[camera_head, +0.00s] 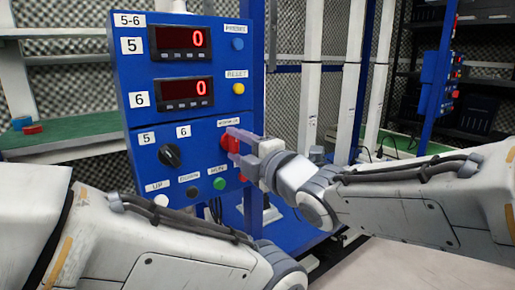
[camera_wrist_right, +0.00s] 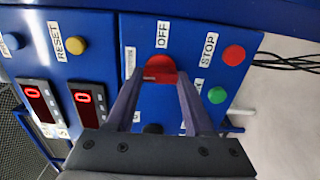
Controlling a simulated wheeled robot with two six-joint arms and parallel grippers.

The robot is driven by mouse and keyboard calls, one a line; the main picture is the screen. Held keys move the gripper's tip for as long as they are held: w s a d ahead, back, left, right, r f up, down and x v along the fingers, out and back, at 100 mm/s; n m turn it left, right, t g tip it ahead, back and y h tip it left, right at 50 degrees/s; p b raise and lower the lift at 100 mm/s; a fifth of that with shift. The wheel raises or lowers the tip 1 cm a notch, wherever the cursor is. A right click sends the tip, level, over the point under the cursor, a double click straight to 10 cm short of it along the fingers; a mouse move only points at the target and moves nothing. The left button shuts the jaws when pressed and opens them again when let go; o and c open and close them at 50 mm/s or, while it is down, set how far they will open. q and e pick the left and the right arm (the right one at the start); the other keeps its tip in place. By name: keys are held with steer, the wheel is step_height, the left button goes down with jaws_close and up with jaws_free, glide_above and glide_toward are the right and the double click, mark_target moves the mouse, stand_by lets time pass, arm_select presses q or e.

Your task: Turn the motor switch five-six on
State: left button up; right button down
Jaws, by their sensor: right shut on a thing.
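A blue control panel (camera_head: 130,72) labelled 5-6 stands upright at the centre left of the head view. Its red motor switch (camera_head: 231,141) is at the right edge, partly covered by my right gripper (camera_head: 238,146). In the right wrist view the red switch (camera_wrist_right: 160,67) sits between the fingertips of my right gripper (camera_wrist_right: 157,82), which is shut on it. A label reading OFF (camera_wrist_right: 162,35) is just above it in that view. My left arm crosses the lower left of the head view, but its gripper is out of frame.
Two red displays (camera_head: 181,37) read 0. A black knob (camera_head: 170,155), a green button (camera_head: 219,184) and a red STOP button (camera_wrist_right: 234,55) are close to the switch. A green-topped bench (camera_head: 75,130) is at left. Another blue panel (camera_head: 437,80) stands back right.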

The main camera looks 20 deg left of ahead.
steer(key=shift+s+f, duration=0.1)
steer(key=shift+c, duration=1.4)
jaws_free()
steer(key=shift+d, duration=0.1)
steer(key=p+v, duration=0.2)
steer(key=v, duration=0.8)
steer(key=shift+s, duration=0.15)
